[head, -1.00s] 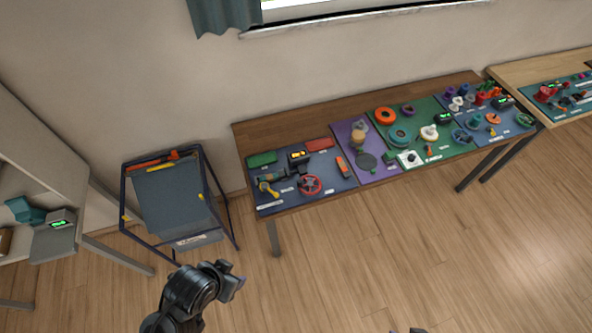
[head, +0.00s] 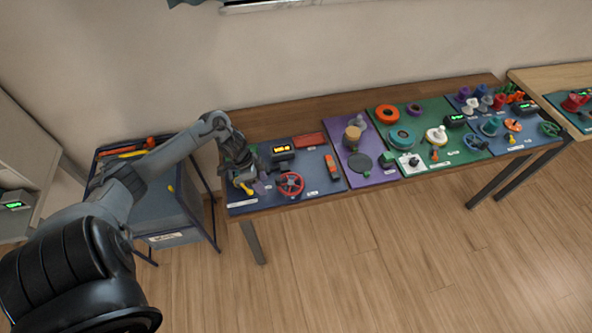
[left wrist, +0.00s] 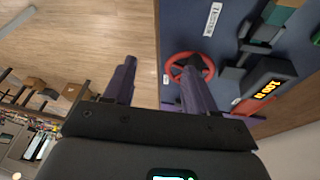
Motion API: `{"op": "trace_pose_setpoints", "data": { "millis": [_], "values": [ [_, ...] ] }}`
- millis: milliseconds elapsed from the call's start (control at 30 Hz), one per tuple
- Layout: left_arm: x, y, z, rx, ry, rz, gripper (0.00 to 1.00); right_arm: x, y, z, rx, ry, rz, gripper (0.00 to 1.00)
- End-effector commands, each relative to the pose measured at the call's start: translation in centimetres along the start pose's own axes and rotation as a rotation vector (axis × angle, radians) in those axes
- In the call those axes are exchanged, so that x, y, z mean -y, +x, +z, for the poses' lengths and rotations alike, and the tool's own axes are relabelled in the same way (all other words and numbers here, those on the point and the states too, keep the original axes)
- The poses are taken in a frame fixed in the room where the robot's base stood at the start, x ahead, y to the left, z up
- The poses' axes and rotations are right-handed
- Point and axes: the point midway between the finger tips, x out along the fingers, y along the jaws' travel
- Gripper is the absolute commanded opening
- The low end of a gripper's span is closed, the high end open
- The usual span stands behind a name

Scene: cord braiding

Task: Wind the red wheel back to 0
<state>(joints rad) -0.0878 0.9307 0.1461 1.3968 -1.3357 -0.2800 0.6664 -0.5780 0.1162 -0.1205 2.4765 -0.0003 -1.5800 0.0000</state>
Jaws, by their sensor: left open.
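The red wheel (head: 290,174) stands near the front edge of the blue-grey board, on the left part of the table. It also shows in the left wrist view (left wrist: 174,60), partly behind one finger. My left gripper (head: 259,187) is just left of the wheel in the head view, over the board. Its two purple fingers (left wrist: 160,66) are open with nothing between them; one finger overlaps the wheel in the picture, and I cannot tell whether it touches. My right gripper is out of view.
A yellow-handled part (head: 246,188) lies beside my left gripper. An orange-red block (head: 331,166) stands right of the wheel. Purple and green boards with knobs and rings continue to the right. A dark-framed bin (head: 180,210) stands left of the table.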

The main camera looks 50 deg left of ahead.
Motion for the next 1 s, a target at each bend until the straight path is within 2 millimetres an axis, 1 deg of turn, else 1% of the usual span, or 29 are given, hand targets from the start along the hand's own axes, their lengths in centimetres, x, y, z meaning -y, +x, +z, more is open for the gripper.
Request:
{"op": "trace_pose_setpoints", "data": {
  "millis": [33, 100, 133, 233, 367, 467, 800, 1000],
  "values": [
    [2.0, -0.5, -0.2, -0.004, 0.005, -0.038, 0.56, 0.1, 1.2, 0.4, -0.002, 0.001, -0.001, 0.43],
    [3.7, -1.6, -1.1, -0.015, 0.019, -0.076, 0.56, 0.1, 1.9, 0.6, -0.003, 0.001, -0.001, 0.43],
    [4.2, -2.0, -1.4, -0.018, 0.025, -0.089, 0.56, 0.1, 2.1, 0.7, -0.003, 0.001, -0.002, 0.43],
    [5.3, -2.6, -2.2, -0.029, 0.037, -0.114, 0.56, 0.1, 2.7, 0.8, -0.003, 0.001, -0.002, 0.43],
    [5.5, -2.1, -2.8, -0.04, 0.04, -0.118, 0.56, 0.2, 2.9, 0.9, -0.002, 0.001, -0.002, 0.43],
    [5.5, -1.1, -2.8, -0.041, 0.037, -0.116, 0.56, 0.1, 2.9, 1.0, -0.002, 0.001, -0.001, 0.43],
    [6.1, 4.1, -3.0, -0.041, 0.038, -0.116, 0.56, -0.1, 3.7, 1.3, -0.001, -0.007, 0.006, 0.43],
    [6.4, 6.5, -3.1, -0.039, 0.038, -0.118, 0.56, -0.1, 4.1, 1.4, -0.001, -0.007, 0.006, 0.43]
  ]
}}
